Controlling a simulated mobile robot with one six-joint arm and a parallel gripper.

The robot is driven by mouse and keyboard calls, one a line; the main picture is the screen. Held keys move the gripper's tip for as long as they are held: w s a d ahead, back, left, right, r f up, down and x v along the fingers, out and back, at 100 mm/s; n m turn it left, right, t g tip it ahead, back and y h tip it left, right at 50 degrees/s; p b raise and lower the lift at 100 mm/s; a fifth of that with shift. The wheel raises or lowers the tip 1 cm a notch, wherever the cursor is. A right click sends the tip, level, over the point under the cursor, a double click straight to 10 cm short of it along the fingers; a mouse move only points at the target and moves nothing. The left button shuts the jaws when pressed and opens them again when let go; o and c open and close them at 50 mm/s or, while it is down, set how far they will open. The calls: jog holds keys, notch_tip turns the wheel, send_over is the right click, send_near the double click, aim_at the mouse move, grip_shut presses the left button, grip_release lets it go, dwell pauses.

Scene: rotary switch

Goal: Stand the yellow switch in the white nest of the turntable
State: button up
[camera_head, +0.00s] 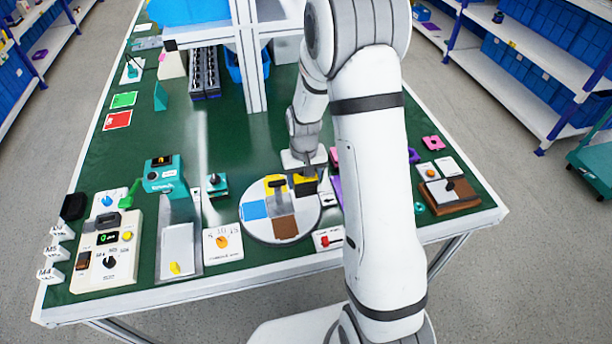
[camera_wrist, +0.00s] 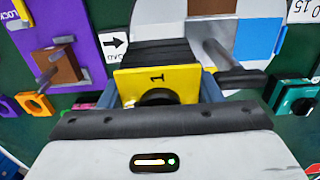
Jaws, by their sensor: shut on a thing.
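The yellow switch (camera_wrist: 150,84), marked 1 and with a black ribbed body, is held between the fingers of my gripper (camera_wrist: 160,92) in the wrist view. In the head view my gripper (camera_head: 306,174) is shut on the yellow switch (camera_head: 305,179) at the turntable's upper right edge. The round turntable (camera_head: 262,228) has blue, yellow, brown and white parts, with a dark handle (camera_head: 278,188) standing on it. In the wrist view the turntable (camera_wrist: 182,28) lies beyond the switch. Whether the switch touches it I cannot tell. The white nest is partly hidden by my gripper.
A white dial card (camera_head: 222,243) and a small teal device (camera_head: 217,184) stand left of the turntable. A white card with a red part (camera_head: 326,239) lies in front. A white frame post (camera_head: 250,70) rises behind.

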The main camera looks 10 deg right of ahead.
aim_at(305, 192)
jog(key=shift+f+b, duration=1.55)
jog(key=shift+f, duration=0.85)
jog(key=shift+s+f, duration=0.2)
jog(key=shift+f, duration=0.05)
jog(key=shift+s+f, duration=0.15)
jog(key=shift+s+r, duration=0.1)
jog(key=shift+r, duration=0.4)
jog(key=shift+r, duration=0.2)
jog(key=shift+w+r+p, duration=0.35)
jog(key=shift+w+r, duration=0.1)
jog(key=shift+r, duration=0.1)
jog(key=shift+f, duration=0.15)
jog(key=shift+s+f+b, duration=0.1)
jog(key=shift+f+b, duration=0.55)
jog(key=shift+b, duration=0.05)
